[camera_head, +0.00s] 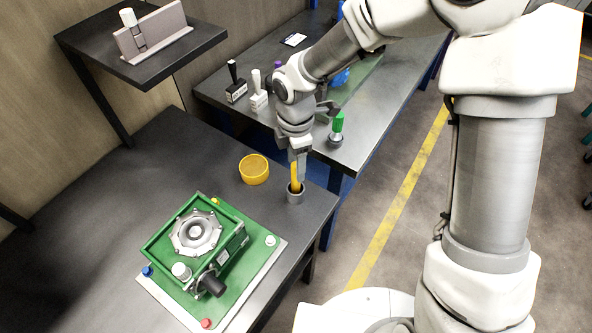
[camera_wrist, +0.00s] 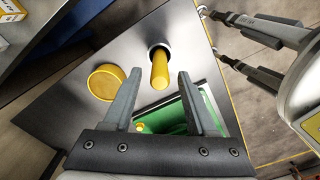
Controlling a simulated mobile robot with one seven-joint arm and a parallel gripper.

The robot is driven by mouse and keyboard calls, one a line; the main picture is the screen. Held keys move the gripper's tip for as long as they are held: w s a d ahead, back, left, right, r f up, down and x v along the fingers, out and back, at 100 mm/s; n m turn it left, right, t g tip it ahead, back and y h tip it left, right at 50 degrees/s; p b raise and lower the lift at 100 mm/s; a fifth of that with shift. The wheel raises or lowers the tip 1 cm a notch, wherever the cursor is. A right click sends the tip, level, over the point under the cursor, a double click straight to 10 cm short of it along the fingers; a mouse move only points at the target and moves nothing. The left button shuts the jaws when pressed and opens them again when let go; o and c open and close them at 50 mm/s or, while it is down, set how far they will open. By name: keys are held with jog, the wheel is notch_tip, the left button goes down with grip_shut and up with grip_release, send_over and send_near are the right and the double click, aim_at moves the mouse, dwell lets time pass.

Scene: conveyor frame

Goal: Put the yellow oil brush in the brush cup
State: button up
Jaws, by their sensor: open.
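A yellow bowl (camera_head: 254,170) stands left of the cup. A green fixture (camera_head: 200,250) with a round metal part lies in front. A metal bench behind holds stamps (camera_head: 258,92) and a green-topped tool (camera_head: 337,128). A raised shelf (camera_head: 190,50) stands at back left.

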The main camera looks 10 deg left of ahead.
notch_tip(320, 180, up, 7)
jog(key=shift+r+p, duration=0.15)
jog(key=shift+p, duration=0.2)
jog(key=s+d+r+m+t, duration=0.3)
jog(key=d+r+m, duration=0.85)
jog(key=d, duration=0.25)
jog(key=s+d+r+m+t, duration=0.2)
jog(key=s+d+r+m, duration=0.4)
jog(key=s+d+m, duration=0.3)
jog(key=s+m, duration=0.2)
jog(key=m, duration=0.2)
jog(key=shift+d+t, duration=0.25)
jog(key=shift+t, duration=0.05)
jog(key=shift+c, duration=0.6)
